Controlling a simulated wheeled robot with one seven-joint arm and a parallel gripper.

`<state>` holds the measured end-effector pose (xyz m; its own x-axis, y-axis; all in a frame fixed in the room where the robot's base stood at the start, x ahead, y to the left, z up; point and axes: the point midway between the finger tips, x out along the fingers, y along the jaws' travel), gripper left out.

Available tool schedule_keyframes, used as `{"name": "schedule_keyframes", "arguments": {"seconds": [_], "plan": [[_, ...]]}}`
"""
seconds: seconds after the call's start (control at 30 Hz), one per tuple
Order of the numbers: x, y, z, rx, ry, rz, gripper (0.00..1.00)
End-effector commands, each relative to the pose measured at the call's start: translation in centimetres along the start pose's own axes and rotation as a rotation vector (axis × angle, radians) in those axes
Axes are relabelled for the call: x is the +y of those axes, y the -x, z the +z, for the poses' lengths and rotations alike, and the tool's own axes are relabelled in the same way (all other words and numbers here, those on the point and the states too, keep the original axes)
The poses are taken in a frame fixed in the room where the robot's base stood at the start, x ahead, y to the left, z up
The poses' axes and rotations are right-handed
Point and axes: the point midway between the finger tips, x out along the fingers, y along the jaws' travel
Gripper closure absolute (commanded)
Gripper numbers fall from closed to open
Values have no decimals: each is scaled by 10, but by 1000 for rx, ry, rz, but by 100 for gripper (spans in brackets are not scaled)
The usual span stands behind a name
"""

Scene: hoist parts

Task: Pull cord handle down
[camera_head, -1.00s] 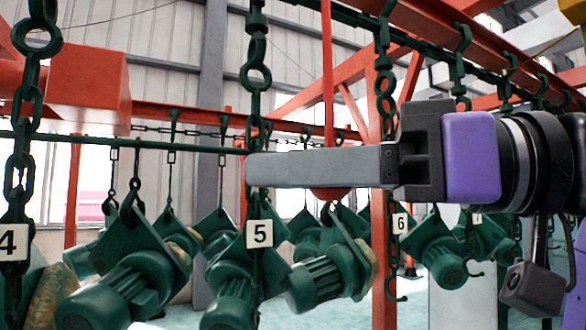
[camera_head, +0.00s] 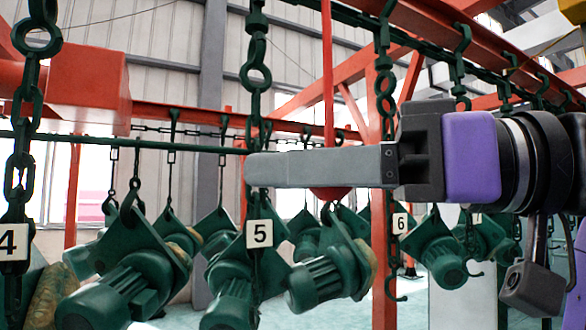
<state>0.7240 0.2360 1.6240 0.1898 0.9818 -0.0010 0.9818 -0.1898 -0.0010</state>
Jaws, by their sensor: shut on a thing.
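A red cord (camera_head: 328,70) hangs down from above, right of the middle of the head view. Its red handle (camera_head: 330,193) shows just below my gripper's finger, and the finger hides its upper part. My gripper (camera_head: 262,169) comes in from the right and lies level across the cord, seen from the side, so one grey finger covers the other. It is shut on the cord handle. The cord above the finger looks straight and upright.
Dark green chains hang on the left (camera_head: 22,140), in the middle (camera_head: 255,75) and near my wrist. Green motor units (camera_head: 325,275) hang behind, with number plates 4, 5 (camera_head: 260,234) and 6 (camera_head: 400,222). Red beams (camera_head: 290,95) cross behind and above.

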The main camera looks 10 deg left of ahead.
Motion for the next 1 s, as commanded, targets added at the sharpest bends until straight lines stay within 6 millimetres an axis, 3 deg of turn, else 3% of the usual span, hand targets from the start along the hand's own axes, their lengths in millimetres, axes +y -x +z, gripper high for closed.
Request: {"name": "schedule_keyframes", "arguments": {"seconds": [0.27, 0.63, 0.97, 1.0], "plan": [[1, 0, 2, 1, -1, 2, 100], [1, 1, 44, 1, 0, 3, 100], [0, 1, 45, 0, 0, 1, 100], [0, 1, 46, -1, 0, 1, 66]]}}
